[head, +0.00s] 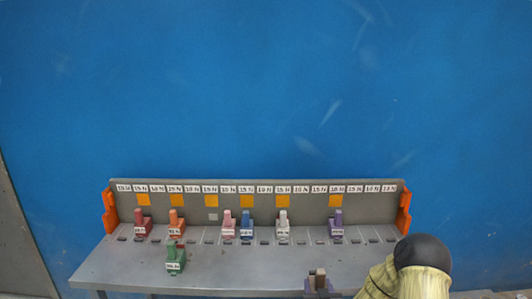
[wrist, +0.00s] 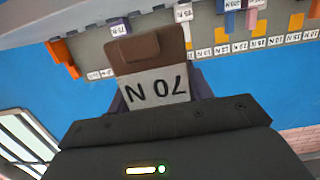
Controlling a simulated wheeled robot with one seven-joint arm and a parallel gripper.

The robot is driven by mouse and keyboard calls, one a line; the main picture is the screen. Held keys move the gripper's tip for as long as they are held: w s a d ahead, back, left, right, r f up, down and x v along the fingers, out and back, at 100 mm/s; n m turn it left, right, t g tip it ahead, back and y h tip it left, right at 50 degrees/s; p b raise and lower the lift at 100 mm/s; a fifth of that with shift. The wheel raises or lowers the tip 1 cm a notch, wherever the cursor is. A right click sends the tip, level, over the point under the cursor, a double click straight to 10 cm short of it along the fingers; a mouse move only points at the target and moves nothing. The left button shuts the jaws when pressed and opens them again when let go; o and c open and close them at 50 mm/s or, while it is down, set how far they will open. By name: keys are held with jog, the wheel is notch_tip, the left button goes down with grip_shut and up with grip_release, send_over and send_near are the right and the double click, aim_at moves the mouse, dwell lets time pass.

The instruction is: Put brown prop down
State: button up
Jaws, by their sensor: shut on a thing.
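The brown prop (wrist: 152,50) fills the middle of the wrist view, with a white label that reads "70 N", seen upside down. My gripper (wrist: 160,92) is shut on it, with a finger on each side of the label. In the head view the brown prop (head: 317,273) shows small at the bottom, held by my gripper (head: 318,288) at the bench's front edge. The grey bench (head: 215,262) has a back panel (head: 310,205) with a row of "N" labels and several orange squares. The lower part of the prop is hidden by my gripper.
Along the slots stand red (head: 142,225), orange (head: 176,224), pink (head: 228,224), blue (head: 246,225), white (head: 283,227) and purple (head: 336,224) props. A green prop (head: 175,258) stands nearer the front. Orange brackets (head: 405,209) close the panel's ends. The right slots look empty.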

jog(key=s+f+p, duration=0.4)
jog(key=s+f, duration=0.1)
jog(key=s, duration=0.3)
jog(key=shift+a+f, duration=0.15)
jog(key=shift+a, duration=0.15)
jog(key=s+f, duration=0.4)
jog(key=f, duration=0.1)
jog(key=shift+s+f, duration=0.15)
jog(key=shift+f, duration=0.05)
jog(key=shift+a, duration=0.1)
dwell(0.4)
jog(key=shift+f, duration=0.15)
dwell(0.5)
dwell(1.5)
dwell(0.6)
